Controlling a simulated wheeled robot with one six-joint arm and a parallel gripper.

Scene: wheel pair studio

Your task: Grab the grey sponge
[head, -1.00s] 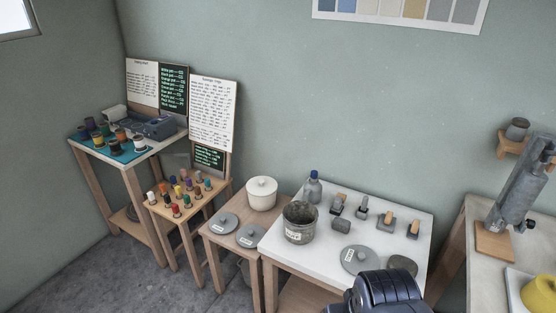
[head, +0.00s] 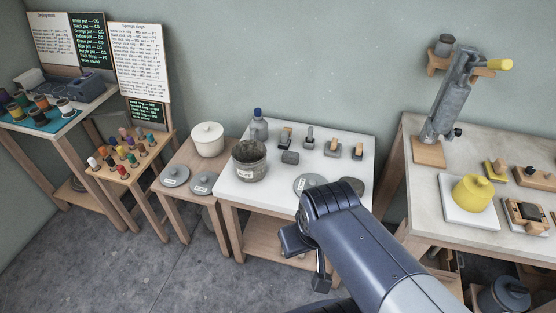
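A small grey block (head: 290,157), which looks like the grey sponge, lies on the white-topped table (head: 237,194) in the head view. It is just right of the dark bucket (head: 249,163) and in front of the grey pieces with wooden tops. A darker grey-green rounded piece (head: 352,186) lies at the table's right front, partly behind my arm; I cannot tell what it is. My gripper (head: 307,264) is low in front of the table, well apart from the grey block. Its fingers are partly hidden by my arm, and I cannot tell how far apart they are.
A grey labelled disc (head: 310,184) lies near the table's front, close to my arm. A blue-capped bottle (head: 259,125) stands behind the bucket. A bench (head: 414,214) stands at right.

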